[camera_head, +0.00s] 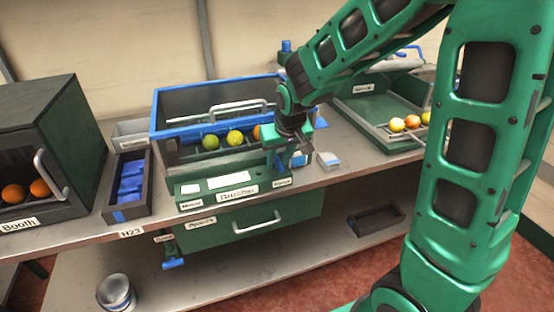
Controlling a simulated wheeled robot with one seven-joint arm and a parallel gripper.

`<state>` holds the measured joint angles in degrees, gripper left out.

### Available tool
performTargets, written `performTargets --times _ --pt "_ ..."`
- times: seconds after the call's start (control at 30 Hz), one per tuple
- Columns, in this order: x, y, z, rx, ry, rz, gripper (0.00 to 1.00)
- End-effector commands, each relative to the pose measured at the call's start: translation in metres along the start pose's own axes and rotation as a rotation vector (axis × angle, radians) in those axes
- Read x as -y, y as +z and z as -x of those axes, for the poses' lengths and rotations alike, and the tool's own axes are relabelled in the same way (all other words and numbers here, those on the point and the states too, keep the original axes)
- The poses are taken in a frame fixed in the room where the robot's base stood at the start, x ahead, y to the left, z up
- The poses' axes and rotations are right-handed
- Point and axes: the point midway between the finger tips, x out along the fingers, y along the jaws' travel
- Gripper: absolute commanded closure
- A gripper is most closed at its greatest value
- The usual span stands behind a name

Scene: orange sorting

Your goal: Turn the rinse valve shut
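My gripper (283,158) is at the right front corner of a blue-rimmed washing box (178,92), low over the dark green panel in front of it. Its fingers are small and dark against the panel, so I cannot tell whether they are open or shut. A small blue part (298,160) shows right beside the gripper, partly covered by it. Another blue handle-like part (173,263) hangs on a green fitting below the counter's front edge, under a small label. The labels by both are too small to read, so I cannot tell which is the rinse valve.
A drawer (238,228) is below the counter. A dark booth (52,140) and a bin of blue pieces (130,183) stand left. A fruit tray (372,112) is right. My arm crosses the right side.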

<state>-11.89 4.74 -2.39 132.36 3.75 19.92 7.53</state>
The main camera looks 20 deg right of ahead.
Motion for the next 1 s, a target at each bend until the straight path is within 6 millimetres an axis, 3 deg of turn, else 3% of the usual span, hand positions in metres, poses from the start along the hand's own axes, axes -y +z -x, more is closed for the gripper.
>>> performTargets --times 0.3,0.43,0.77,1.0 --pt "-0.0004 0.0 -0.0022 0.0 0.0 -0.001 0.69" --pt "-0.0005 0.0 -0.0021 0.0 0.001 -0.001 1.0" --pt "-0.0004 -0.0002 -0.0019 0.0 0.01 -0.02 1.0" --pt "0.0011 -0.0004 -0.0019 0.0 0.054 -0.126 1.0"
